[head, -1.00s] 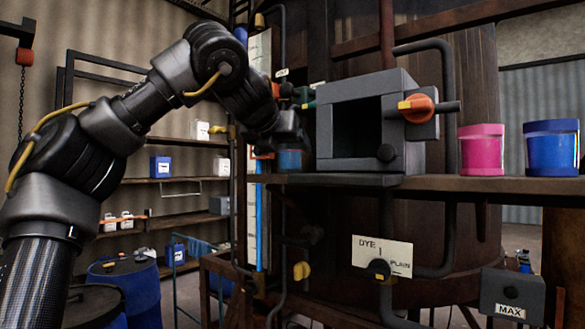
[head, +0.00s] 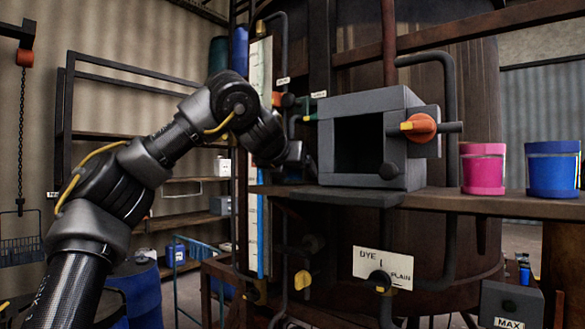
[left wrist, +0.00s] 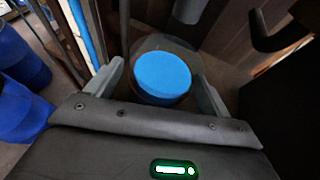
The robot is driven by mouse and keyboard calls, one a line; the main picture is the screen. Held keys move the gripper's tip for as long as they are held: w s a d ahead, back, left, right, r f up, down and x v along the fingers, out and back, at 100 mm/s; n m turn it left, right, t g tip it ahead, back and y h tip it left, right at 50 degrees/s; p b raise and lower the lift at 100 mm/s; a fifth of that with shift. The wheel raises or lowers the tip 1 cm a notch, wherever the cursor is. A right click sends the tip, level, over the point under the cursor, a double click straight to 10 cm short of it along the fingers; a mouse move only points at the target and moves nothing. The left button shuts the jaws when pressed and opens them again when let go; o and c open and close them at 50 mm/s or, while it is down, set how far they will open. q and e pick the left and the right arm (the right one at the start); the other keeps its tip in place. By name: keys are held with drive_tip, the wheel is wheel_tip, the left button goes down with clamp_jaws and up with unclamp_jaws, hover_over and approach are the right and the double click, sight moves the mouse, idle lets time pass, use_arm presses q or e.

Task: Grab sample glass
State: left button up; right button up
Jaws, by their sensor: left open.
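The sample glass (left wrist: 162,78) shows in the left wrist view as a round clear vessel with bright blue contents, seen from above. My left gripper (left wrist: 158,82) is open, with one finger on each side of the glass. I cannot tell whether either finger touches it. In the head view my left gripper (head: 298,162) is at the left side of the grey box on the shelf, and the glass is hidden there behind the gripper and arm. My right gripper is not in view.
The open-fronted grey box (head: 365,140) with an orange knob (head: 420,127) stands on the shelf (head: 480,203). A pink cup (head: 483,169) and a blue cup (head: 553,169) stand to its right. Pipes and a gauge strip (head: 258,110) are close to the gripper.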

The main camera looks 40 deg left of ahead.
use_arm(q)
drive_tip(key=shift+a, duration=0.1)
drive_tip(key=c, duration=1.1)
drive_tip(key=shift+c, duration=1.2)
drive_tip(key=shift+w+r, duration=0.1)
